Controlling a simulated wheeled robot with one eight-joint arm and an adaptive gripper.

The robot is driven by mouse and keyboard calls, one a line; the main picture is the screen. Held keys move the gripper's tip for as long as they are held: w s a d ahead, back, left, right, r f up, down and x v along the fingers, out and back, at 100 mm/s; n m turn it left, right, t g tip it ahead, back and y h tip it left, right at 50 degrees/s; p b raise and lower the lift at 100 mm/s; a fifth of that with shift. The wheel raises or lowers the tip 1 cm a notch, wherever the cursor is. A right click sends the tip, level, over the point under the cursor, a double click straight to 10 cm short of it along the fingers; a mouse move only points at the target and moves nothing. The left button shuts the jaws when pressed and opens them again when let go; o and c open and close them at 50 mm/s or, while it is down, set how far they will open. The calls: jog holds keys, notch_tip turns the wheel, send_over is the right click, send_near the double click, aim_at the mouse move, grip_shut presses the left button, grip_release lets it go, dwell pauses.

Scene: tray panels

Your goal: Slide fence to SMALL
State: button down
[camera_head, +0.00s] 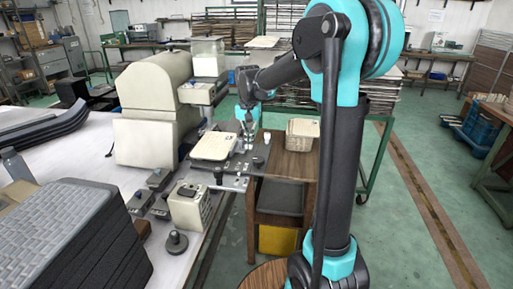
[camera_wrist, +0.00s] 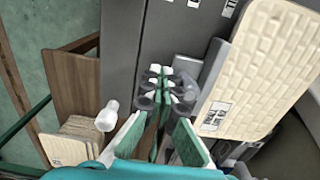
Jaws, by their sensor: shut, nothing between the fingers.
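My gripper (camera_head: 247,122) is over the bench-top machine's dark grey plate (camera_head: 232,182), just right of a cream panel (camera_head: 215,146) with a woven-like surface. In the wrist view, the fingertips (camera_wrist: 160,76) are together and empty, above the grey plate (camera_wrist: 122,55). The cream panel (camera_wrist: 262,75) with a small printed label is right of them. A small grey block (camera_wrist: 188,68) lies between the fingertips and the panel; I cannot tell whether it is the fence. Small white labels (camera_wrist: 228,8) are at the top of the plate, too small to read.
A white knob (camera_wrist: 107,115) stands on the plate's left side. A stack of cream panels (camera_head: 302,134) sits on a wooden cabinet (camera_head: 290,165) at the right. A large beige machine housing (camera_head: 157,105) stands left. Dark stacked trays (camera_head: 75,240) fill the left foreground.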

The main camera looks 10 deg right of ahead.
jog(key=shift+d, duration=0.15)
jog(key=shift+s+d, duration=0.2)
jog(key=shift+d, duration=0.25)
notch_tip(320, 180, up, 7)
dwell(0.6)
jog(key=shift+s, duration=0.1)
